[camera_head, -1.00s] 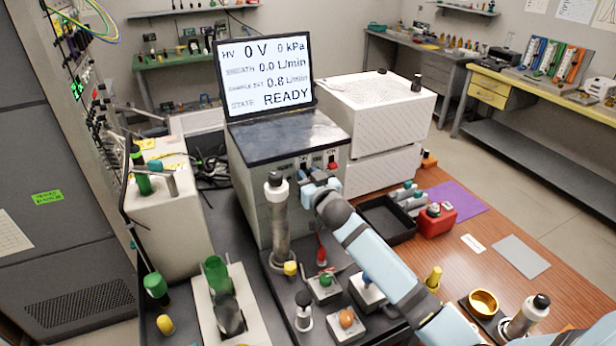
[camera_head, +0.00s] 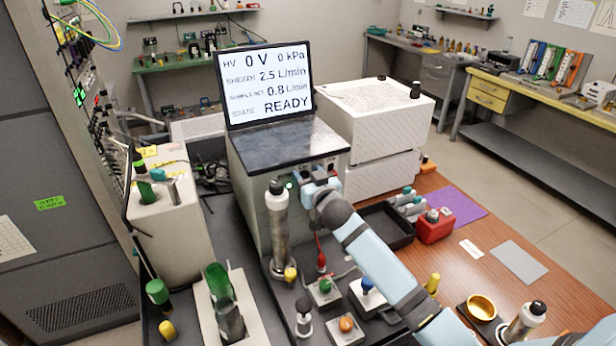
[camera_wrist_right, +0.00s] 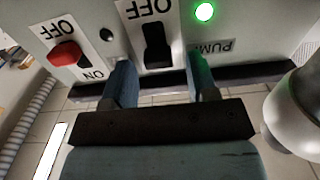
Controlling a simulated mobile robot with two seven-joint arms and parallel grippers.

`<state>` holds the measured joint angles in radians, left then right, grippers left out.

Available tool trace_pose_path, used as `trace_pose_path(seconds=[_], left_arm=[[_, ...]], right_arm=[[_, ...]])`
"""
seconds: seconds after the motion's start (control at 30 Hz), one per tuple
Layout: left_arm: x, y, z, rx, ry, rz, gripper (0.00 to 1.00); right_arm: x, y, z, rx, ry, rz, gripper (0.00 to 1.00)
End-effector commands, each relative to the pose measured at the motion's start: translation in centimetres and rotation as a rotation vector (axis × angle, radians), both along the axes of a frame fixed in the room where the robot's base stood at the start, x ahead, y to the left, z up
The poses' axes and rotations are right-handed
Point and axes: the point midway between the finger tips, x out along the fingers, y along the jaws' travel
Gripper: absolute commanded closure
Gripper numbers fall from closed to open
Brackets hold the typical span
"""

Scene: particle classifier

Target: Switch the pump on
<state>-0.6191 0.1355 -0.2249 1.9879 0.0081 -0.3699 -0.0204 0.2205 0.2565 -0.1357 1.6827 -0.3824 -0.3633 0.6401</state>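The instrument cabinet (camera_head: 252,190) stands in the middle of the head view. In the right wrist view its pump switch (camera_wrist_right: 157,45) is a black lever on a white plate, with an upside-down OFF above it. The lever's end points away from that word. A green lamp (camera_wrist_right: 204,12) beside it is lit, by a PUMP label (camera_wrist_right: 215,47). My right gripper (camera_wrist_right: 162,88) is open and empty, its fingers apart just below the lever. In the head view the right gripper (camera_head: 318,188) hides the switch. My left gripper is not in view.
A red switch (camera_wrist_right: 64,54) sits beside the pump switch. The screen (camera_head: 265,80) reads sheath 2.5 L/min and READY. A metal cylinder (camera_head: 279,225) stands close to the gripper. Blocks with coloured knobs and a black tray (camera_head: 376,238) lie nearby.

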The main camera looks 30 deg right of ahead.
Motion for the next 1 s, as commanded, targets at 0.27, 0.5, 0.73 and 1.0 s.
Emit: trace_pose_path(seconds=[0.27,0.5,0.73,1.0], left_arm=[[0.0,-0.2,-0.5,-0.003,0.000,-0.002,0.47],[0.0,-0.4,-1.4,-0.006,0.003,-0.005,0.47],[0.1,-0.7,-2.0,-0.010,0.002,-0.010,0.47],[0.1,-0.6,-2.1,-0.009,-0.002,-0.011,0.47]], right_arm=[[-2.1,0.1,-0.4,0.000,0.003,0.000,0.47],[-7.6,0.5,-0.4,0.001,0.002,0.000,0.47],[-12.0,0.7,-0.3,0.001,0.001,0.000,0.47],[-13.8,0.8,0.0,-0.001,-0.001,0.000,0.47]])
